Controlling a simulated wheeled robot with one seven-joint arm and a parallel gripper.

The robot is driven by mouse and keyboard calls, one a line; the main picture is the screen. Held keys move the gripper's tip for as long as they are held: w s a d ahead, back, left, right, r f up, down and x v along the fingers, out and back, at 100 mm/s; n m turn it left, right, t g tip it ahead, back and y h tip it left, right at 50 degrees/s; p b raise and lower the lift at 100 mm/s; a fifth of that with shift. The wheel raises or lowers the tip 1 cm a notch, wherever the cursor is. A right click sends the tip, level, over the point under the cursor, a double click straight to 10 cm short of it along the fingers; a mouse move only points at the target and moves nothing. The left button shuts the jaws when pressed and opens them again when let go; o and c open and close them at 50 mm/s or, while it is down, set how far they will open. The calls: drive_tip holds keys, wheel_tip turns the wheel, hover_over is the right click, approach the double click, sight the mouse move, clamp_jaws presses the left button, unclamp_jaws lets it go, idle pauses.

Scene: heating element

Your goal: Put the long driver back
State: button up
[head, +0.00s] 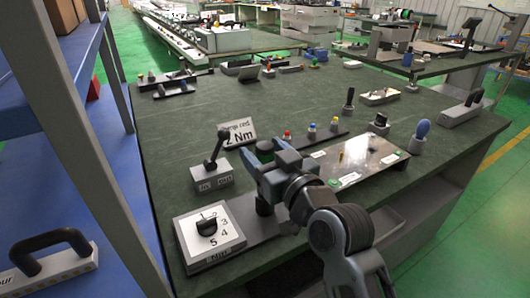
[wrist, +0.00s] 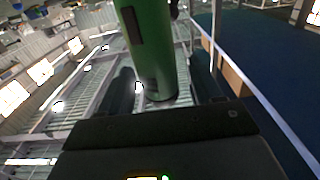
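A green cylinder (wrist: 148,45), which looks like the long driver's body, stands between the two fingers of my gripper (wrist: 165,88) in the wrist view. A strip of background shows between it and the right finger, so I cannot tell whether it is gripped. In the head view my gripper (head: 262,185) is low over the near part of the bench, reaching left. A dark green end (head: 265,147) shows just above it. The driver's other end and any holder under it are hidden.
A white dial box (head: 209,236) and a grey lever box (head: 211,173) stand left of my gripper. A shiny plate (head: 360,158) lies to the right, with coloured knobs (head: 311,131) behind. The bench's (head: 190,115) middle is mostly clear. A blue shelf (head: 45,130) stands left.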

drive_tip(key=shift+r, duration=0.25)
drive_tip(key=b+v, duration=0.1)
drive_tip(key=v, duration=1.1)
drive_tip(key=s+d+f+m+h, duration=0.55)
drive_tip(key=s+d+f, duration=0.7)
drive_tip(key=s, duration=0.25)
drive_tip(key=s+d+h, duration=0.2)
drive_tip(key=s+d, duration=0.1)
drive_tip(key=s, duration=0.7)
drive_tip(key=s+d+r+m+h, duration=0.1)
drive_tip(key=s+d+h, duration=0.1)
drive_tip(key=s, duration=0.9)
drive_tip(key=shift+s+d+r, duration=0.2)
drive_tip(key=shift+s+d, duration=0.05)
drive_tip(key=shift+d, duration=0.4)
